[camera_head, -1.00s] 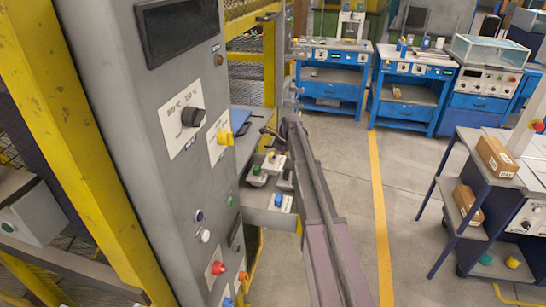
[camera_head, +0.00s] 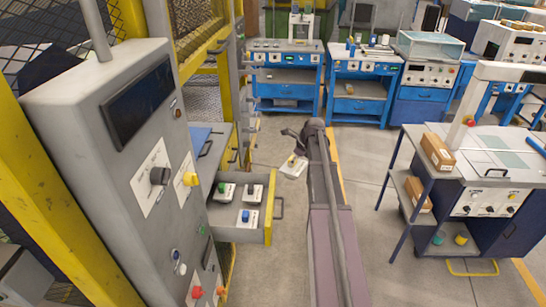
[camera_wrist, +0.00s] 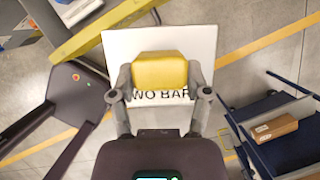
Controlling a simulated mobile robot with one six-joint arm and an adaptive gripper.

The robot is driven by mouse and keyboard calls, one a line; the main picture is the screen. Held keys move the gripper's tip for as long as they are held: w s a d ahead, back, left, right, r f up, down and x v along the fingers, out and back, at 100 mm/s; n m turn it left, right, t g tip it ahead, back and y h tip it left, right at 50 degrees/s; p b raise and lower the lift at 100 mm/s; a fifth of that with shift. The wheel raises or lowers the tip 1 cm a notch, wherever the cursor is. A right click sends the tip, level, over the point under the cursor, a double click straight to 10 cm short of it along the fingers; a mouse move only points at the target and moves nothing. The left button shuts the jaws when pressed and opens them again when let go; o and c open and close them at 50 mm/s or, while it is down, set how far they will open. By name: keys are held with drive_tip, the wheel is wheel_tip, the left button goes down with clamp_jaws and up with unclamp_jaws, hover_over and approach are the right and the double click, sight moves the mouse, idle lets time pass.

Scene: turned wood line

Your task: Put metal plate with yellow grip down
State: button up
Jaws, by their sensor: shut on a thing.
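The metal plate (camera_head: 291,172) is pale, with a yellow grip (camera_head: 292,160) on top. In the wrist view the plate (camera_wrist: 198,42) is white with black lettering, partly hidden, that reads "WO BAR". My gripper (camera_wrist: 160,78) is shut on the yellow grip (camera_wrist: 160,65), one finger at each side of it. In the head view my gripper (camera_head: 296,150) is partly hidden by my arm. The plate hangs over the floor, to the right of the open drawer and clear of it.
The open drawer (camera_head: 268,222) holds plates with green (camera_head: 221,187), black (camera_head: 246,188) and blue (camera_head: 246,215) grips. A grey control cabinet stands left. A dark cart (camera_head: 408,160) with cardboard boxes (camera_head: 437,153) stands right. Blue workbenches (camera_head: 285,88) line the back. Open floor lies between.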

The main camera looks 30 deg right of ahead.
drive_tip(key=s+d+r+m+p, duration=0.2)
drive_tip(key=s+d+r+p, duration=0.2)
drive_tip(key=s, duration=0.4)
drive_tip(key=s+d+r+m+h+p, duration=0.1)
drive_tip(key=s+d+r+m+p, duration=0.1)
drive_tip(key=s+d+r+p, duration=0.3)
drive_tip(key=s+d+r+m+t+h+p, duration=0.1)
drive_tip(key=s+d+r+p, duration=0.3)
drive_tip(key=s, duration=0.6)
drive_tip(key=shift+s+d+r+m, duration=0.3)
drive_tip(key=shift+r+m, duration=0.3)
drive_tip(key=shift+r, duration=0.25)
